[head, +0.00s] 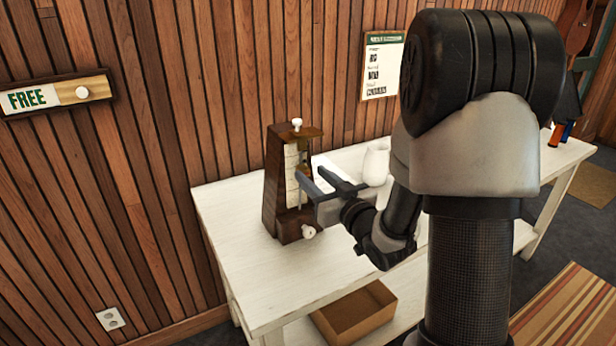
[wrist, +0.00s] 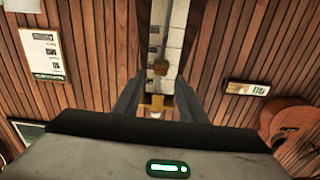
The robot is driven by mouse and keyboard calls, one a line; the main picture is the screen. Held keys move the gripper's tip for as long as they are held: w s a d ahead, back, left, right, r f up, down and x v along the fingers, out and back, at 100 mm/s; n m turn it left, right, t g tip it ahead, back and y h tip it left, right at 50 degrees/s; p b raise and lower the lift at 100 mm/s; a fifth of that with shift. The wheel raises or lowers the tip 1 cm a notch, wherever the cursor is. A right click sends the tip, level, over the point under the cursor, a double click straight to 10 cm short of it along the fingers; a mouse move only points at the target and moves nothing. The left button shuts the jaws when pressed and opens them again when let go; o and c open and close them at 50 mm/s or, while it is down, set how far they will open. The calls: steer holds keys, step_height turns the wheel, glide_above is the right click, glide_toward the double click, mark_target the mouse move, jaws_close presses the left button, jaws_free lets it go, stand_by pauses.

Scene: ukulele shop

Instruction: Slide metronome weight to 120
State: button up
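The dark wooden metronome (head: 275,190) stands upright on the white table, its pale scale (head: 291,178) facing right toward my gripper. In the wrist view the scale (wrist: 170,40) runs up the middle, and a small brownish-gold piece (wrist: 161,67), apparently the weight, sits on its rod. A second gold piece (wrist: 157,102) lies between the finger bases. My gripper (head: 311,178) is close in front of the scale. In the wrist view the fingers (wrist: 157,80) are apart on either side of the scale, not closed on the weight. The scale numbers are too small to read.
The white table (head: 235,225) has a white cup (head: 376,163) behind my gripper. A cardboard box (head: 355,312) sits on the lower shelf. The plank wall carries a FREE sign (head: 55,95) and a poster (head: 383,65). The table's left front is clear.

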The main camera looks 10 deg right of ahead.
mark_target(306, 170)
steer(key=shift+x, duration=1.7)
jaws_close()
